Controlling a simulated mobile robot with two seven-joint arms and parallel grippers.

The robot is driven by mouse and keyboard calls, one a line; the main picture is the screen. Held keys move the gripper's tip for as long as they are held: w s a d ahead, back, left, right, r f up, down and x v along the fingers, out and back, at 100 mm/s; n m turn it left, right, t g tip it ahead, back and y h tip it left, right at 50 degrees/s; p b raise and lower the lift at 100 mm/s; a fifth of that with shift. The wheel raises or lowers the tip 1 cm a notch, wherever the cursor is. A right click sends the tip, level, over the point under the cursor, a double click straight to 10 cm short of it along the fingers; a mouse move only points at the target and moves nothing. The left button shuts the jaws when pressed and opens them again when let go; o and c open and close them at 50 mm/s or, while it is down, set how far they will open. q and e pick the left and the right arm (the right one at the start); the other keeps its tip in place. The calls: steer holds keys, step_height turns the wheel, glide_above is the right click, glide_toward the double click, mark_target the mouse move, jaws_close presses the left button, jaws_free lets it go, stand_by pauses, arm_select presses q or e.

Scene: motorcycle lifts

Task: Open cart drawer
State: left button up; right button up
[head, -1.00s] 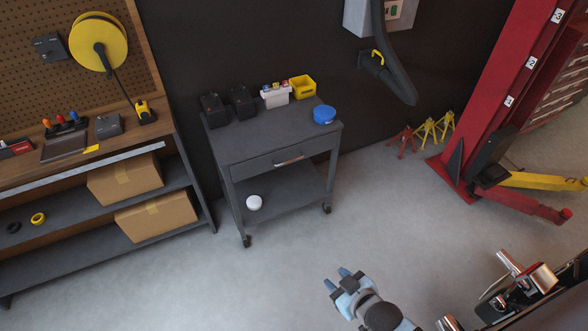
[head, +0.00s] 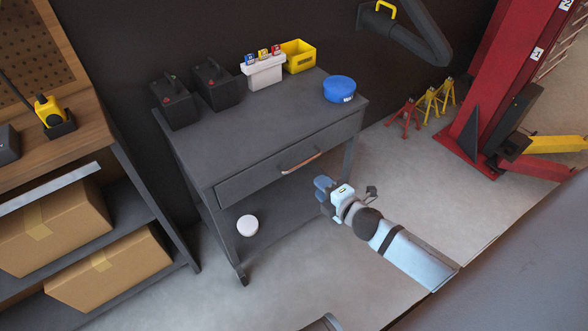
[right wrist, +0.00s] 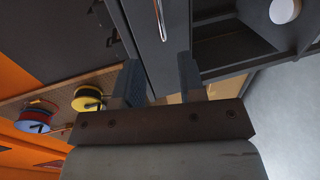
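The grey cart (head: 225,125) stands against the dark wall. Its drawer (head: 240,183) looks shut, its front flush with the cart. The drawer's copper-coloured bar handle (head: 300,163) is in the middle of the front; in the right wrist view the handle (right wrist: 161,20) shows beyond the fingertips. My right gripper (head: 323,188) is just in front of the cart, below and slightly right of the handle, apart from it. In the right wrist view its two fingers (right wrist: 160,80) are spread with nothing held between them. My left gripper is not in view.
On the cart top are two black batteries (head: 214,85), a white caddy (head: 264,72), a yellow bin (head: 298,56) and a blue round container (head: 339,89). A white round object (head: 247,225) lies on the lower shelf. A workbench with boxes (head: 50,225) stands left.

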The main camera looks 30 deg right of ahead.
mark_target(296, 166)
steer(key=b+x, duration=0.2)
steer(key=x, duration=1)
steer(key=shift+w, duration=0.2)
jaws_close()
